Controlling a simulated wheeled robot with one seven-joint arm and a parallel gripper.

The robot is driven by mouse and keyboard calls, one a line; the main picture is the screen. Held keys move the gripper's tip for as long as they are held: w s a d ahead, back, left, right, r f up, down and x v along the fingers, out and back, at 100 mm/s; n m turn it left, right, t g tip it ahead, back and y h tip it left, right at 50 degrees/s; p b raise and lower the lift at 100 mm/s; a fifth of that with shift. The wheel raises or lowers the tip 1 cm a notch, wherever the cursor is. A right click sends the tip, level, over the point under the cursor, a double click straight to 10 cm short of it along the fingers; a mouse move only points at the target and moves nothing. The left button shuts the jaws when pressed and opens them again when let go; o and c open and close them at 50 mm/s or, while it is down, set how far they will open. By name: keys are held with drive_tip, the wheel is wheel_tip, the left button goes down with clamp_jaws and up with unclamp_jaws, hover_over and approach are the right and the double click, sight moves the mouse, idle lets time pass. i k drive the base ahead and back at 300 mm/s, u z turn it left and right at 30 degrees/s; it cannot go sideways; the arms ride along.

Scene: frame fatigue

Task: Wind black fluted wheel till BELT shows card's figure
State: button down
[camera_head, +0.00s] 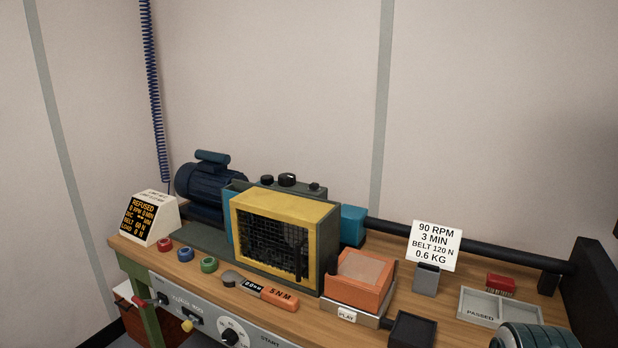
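The card (436,246) stands upright at the right of the bench and reads 90 RPM, 3 MIN, BELT 120 N, 0.6 KG. The slanted display (150,217) at the left end shows REFUSED; its BELT line appears to read 60 N. Black knobs sit on top of the machine: a larger one (287,180), one to its left (266,180) and a small one to its right (314,187). A black dial (230,338) is on the front panel. I cannot tell which is the fluted wheel. My gripper is not in view.
A yellow-framed mesh guard (283,235) covers the machine's front, with a blue motor (200,188) behind. An orange block (360,278), red, blue and green rings, and a tray marked PASSED (488,307) stand on the wooden bench. A blue coiled cord (153,100) hangs at left.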

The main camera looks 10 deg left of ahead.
sight(285, 179)
drive_tip(key=u, duration=2.35)
drive_tip(key=i, duration=2.3)
drive_tip(key=z, duration=2.8)
drive_tip(key=i, duration=0.15)
